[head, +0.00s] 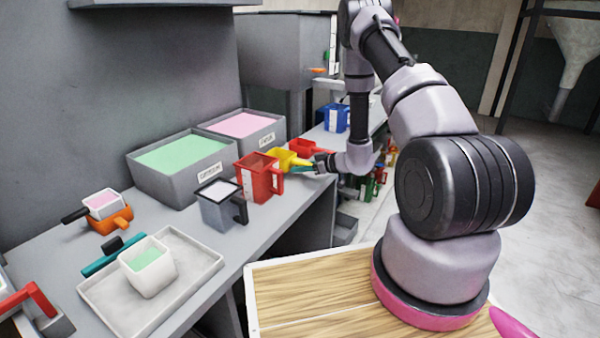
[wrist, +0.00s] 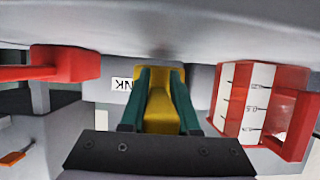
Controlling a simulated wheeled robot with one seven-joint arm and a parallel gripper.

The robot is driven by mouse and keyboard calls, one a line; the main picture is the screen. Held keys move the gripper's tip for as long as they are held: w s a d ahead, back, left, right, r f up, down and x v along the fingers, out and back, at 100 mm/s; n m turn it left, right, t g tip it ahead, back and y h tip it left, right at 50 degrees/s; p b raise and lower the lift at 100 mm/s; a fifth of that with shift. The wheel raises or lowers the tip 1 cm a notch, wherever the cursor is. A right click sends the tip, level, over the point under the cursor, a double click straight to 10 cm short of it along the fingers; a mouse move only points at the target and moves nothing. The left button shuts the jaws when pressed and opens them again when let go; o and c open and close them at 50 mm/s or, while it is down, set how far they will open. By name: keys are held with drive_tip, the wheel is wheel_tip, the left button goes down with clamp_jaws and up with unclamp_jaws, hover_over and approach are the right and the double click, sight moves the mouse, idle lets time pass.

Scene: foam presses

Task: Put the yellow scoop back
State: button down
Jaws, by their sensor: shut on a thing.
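The yellow scoop (head: 282,158) is at the far part of the grey counter, beside the pink-filled bin, in the head view. My gripper (head: 309,167) reaches it from the right. In the wrist view the green fingers of my gripper (wrist: 157,105) are shut on the yellow scoop's handle (wrist: 160,112), one on each side. The scoop's bowl is mostly hidden by the fingers and the grey edge above. I cannot tell whether the scoop touches the counter.
A red jug (head: 258,178) stands close in front of the scoop; it also shows in the wrist view (wrist: 290,120). A red scoop (head: 305,147) lies just behind. Bins of green (head: 165,185) and pink powder (head: 275,141) line the wall. A grey jug (head: 218,212) stands nearer.

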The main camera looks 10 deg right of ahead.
drive_tip(key=shift+f, duration=0.85)
drive_tip(key=c, duration=0.6)
unclamp_jaws()
drive_tip(key=shift+f, duration=0.15)
drive_tip(key=shift+c, duration=0.2)
